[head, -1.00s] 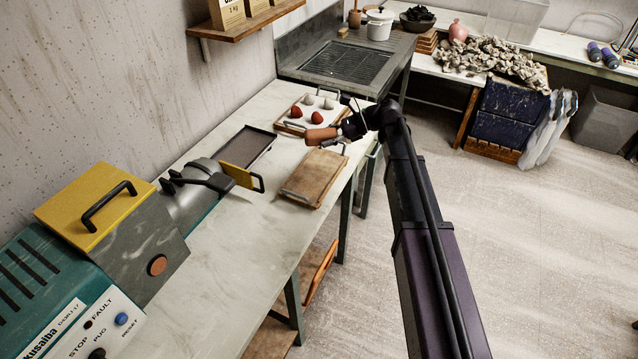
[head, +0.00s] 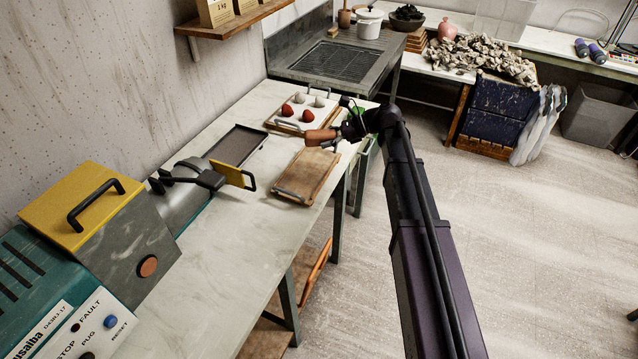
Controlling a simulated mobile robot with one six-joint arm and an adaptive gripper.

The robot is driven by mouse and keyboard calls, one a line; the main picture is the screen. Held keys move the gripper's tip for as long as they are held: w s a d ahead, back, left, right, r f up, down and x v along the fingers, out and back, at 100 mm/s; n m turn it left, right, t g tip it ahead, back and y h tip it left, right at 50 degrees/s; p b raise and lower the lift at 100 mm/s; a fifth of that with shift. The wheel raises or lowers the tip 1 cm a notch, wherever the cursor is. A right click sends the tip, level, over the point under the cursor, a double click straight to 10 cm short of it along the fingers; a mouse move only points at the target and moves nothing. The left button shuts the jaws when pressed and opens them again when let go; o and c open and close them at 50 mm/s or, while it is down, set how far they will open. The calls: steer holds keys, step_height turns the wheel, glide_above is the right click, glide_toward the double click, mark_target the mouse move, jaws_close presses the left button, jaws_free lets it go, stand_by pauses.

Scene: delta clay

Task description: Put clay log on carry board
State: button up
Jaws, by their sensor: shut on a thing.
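The clay log (head: 318,138) is a short reddish-brown cylinder. My gripper (head: 343,134) is shut on its right end and holds it about level. In the head view the log overlaps the far end of the carry board (head: 304,176); whether it touches the board or hangs above it is hard to tell. The carry board is a flat wooden board with a metal handle at each end, lying on the pale table. Its surface looks bare apart from the part behind the log and gripper.
A white tray (head: 291,124) with red and grey balls sits just behind the board. A dark tray (head: 238,146) and a teal machine with a yellow lid (head: 74,202) stand to the left. The pale table top (head: 232,220) is clear in front of the board.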

steer(key=w+d+f+m+t+b, duration=0.1)
steer(key=d+f+m+t+b, duration=0.1)
steer(key=d, duration=0.5)
steer(key=w+d+f+m+t+b, duration=0.1)
steer(key=d+f+m+t+b, duration=0.2)
steer(key=d+f+b, duration=0.4)
steer(key=shift+w+d+f+m+t+h, duration=0.3)
steer(key=shift+w+d+f+t, duration=0.15)
steer(key=shift+t, duration=0.25)
steer(key=shift+a, duration=0.2)
steer(key=b, duration=0.1)
glide_above(322, 175)
steer(key=d, duration=0.1)
steer(key=shift+s+d+f, duration=0.1)
steer(key=shift+f, duration=0.65)
steer(key=shift+a, duration=0.5)
steer(key=shift+a+f+b, duration=0.2)
steer(key=shift+f+b, duration=0.15)
steer(key=shift+b, duration=0.2)
step_height(322, 175, down, 3)
steer(key=b, duration=0.3)
